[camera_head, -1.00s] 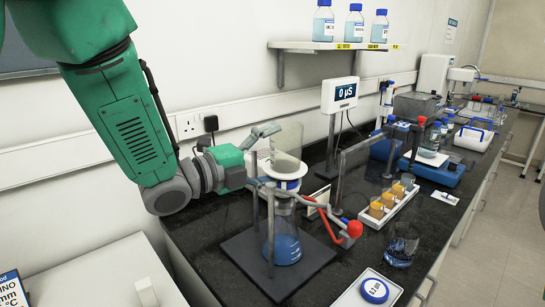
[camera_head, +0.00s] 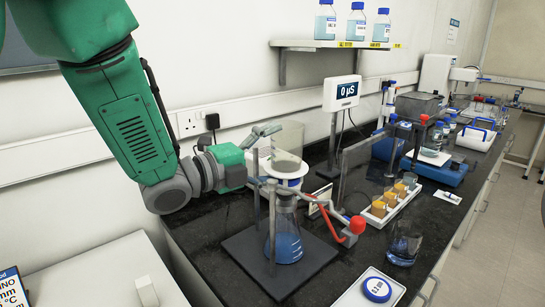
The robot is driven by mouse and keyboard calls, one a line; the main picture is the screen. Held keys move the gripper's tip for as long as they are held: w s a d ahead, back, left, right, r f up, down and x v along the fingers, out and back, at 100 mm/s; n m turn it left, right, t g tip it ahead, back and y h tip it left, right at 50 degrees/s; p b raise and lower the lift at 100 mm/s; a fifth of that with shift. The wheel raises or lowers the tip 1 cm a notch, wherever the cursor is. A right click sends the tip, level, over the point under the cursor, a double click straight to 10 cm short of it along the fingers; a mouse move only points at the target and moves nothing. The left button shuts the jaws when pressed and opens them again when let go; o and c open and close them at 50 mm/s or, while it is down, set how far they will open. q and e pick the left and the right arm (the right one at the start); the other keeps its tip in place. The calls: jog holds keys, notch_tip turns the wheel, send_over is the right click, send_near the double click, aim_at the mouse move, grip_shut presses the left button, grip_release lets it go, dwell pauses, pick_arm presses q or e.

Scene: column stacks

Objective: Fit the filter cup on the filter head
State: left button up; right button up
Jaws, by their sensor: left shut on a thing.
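The filter cup (camera_head: 289,136) is a clear, upright cylinder above the bench. My left gripper (camera_head: 266,146) comes in from the left and is shut on the cup's left side. The white, round filter head (camera_head: 288,170) sits directly below the cup, on top of a conical flask (camera_head: 286,238) with blue liquid. The cup's lower edge overlaps the head in the picture; I cannot tell whether they touch or a small gap is left. My right gripper is out of view.
The flask stands on a dark stand base (camera_head: 245,262), with a red hose (camera_head: 328,225) and a red-knobbed clamp beside it. A display (camera_head: 341,92) stands behind.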

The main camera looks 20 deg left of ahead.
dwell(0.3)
pick_arm(q)
jog(key=o, duration=1)
jog(key=shift+r, duration=0.15)
notch_tip(320, 180, up, 9)
jog(key=p, duration=0.5)
jog(key=shift+f, duration=0.2)
